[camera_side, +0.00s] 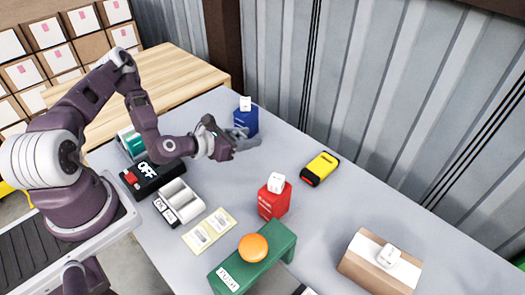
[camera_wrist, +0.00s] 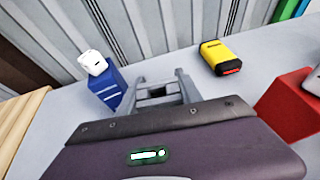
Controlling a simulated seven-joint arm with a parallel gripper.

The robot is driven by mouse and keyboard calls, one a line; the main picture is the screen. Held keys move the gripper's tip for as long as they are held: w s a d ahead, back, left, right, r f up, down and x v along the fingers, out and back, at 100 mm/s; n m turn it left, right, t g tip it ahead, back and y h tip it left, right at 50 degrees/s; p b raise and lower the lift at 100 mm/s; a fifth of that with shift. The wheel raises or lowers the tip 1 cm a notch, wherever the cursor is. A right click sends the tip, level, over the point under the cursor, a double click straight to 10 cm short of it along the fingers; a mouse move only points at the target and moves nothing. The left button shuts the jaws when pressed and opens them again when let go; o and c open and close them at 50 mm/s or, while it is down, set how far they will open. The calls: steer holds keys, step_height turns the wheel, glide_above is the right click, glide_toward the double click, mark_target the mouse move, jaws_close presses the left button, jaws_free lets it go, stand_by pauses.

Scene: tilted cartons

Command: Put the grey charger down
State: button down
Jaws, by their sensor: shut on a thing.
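My gripper (camera_side: 247,139) is shut on a grey thing, taken as the grey charger, in front of the blue carton. In the wrist view, my gripper (camera_wrist: 165,88) shows grey fingers just beyond the dark wrist housing. The held thing is hard to tell from the fingers. The blue carton (camera_side: 245,121) has a small white charger (camera_side: 245,103) on top. Both also show left of the fingers in the wrist view, the carton (camera_wrist: 107,90) tilted in the picture under the white charger (camera_wrist: 93,62).
A red carton (camera_side: 274,201) with a white block (camera_side: 276,183) and a brown carton (camera_side: 372,276) with another (camera_side: 388,255) stand to the right. A yellow-black device (camera_side: 320,168) lies behind. Clear table surrounds the yellow device.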

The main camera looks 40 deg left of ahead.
steer(key=w+d, duration=0.2)
steer(key=w, duration=0.6)
steer(key=r+n+y, duration=0.1)
glide_above(292, 146)
step_height(292, 146, down, 9)
steer(key=shift+r, duration=0.1)
steer(key=shift+f, duration=0.25)
steer(key=shift+f, duration=0.1)
steer(key=c, duration=0.8)
jaws_free()
